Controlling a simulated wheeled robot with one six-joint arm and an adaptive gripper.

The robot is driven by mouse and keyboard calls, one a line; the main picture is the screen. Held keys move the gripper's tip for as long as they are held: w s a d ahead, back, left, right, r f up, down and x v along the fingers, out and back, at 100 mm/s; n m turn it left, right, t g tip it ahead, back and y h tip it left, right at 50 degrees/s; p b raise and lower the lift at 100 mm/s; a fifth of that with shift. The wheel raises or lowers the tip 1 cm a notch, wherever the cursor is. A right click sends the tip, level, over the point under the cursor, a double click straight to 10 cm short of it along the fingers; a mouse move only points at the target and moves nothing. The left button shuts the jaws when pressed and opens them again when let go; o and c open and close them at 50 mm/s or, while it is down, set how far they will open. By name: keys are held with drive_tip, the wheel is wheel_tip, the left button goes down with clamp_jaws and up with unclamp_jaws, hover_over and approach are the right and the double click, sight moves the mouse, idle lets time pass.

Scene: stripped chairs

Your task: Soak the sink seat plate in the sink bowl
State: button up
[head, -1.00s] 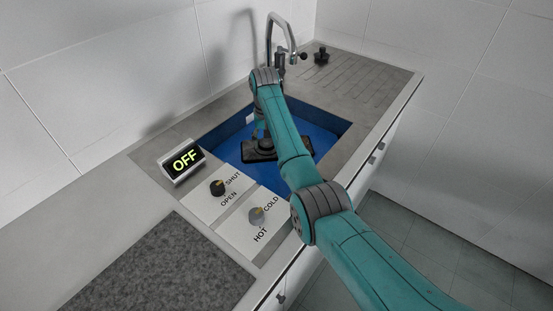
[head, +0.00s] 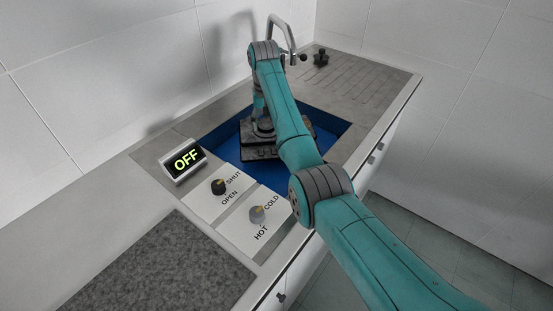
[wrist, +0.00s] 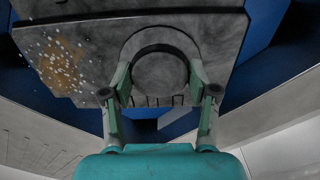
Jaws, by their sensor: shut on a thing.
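The seat plate (wrist: 225,35) is dark grey with a raised round ring in its middle. A rusty brown patch with white specks (wrist: 62,62) marks its left part in the wrist view. My gripper (wrist: 160,74) is shut on the ring, one finger on each side. In the head view the plate (head: 258,153) is within the outline of the blue sink bowl (head: 222,138), partly behind my arm. I cannot tell whether it touches the bowl's floor. No water is clearly visible in the bowl.
A curved metal tap (head: 290,38) stands behind the bowl. A display (head: 183,159) reads OFF. A SHUT/OPEN knob (head: 218,187) and a COLD/HOT knob (head: 257,215) are in front. A black knobbed object (head: 321,57) stands on the ribbed drainboard (head: 362,80).

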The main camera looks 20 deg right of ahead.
drive_tip(key=shift+r, duration=2.95)
